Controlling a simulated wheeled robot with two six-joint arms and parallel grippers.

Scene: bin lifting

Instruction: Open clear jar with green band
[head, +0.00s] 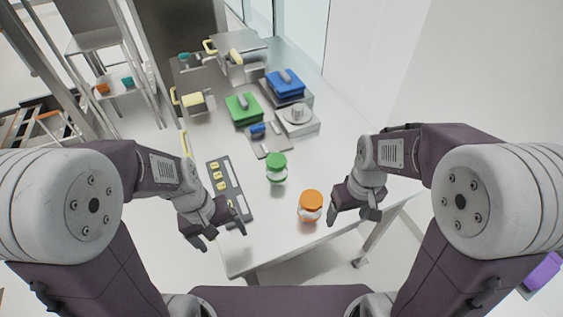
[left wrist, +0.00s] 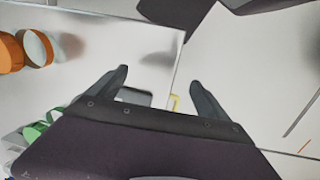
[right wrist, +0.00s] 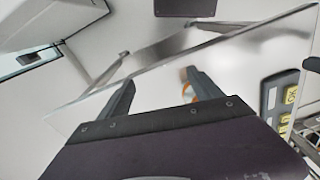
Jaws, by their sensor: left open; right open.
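The clear jar with the green band (head: 276,168) stands upright on the table, with a green lid on top. Green round parts (left wrist: 38,132) show at the lower left of the left wrist view. A similar clear jar with orange lid and band (head: 311,205) stands nearer the front edge; it also shows in the left wrist view (left wrist: 12,52). My left gripper (head: 222,238) is open and empty, left of both jars near the front edge. My right gripper (head: 352,218) is open and empty, right of the orange jar and apart from it.
A grey panel with yellow parts (head: 218,170) lies left of the green jar. A small tray with a blue item (head: 275,144), a green box (head: 243,110), a blue box (head: 285,85) and a grey scale-like device (head: 297,122) stand behind. The table's right part is clear.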

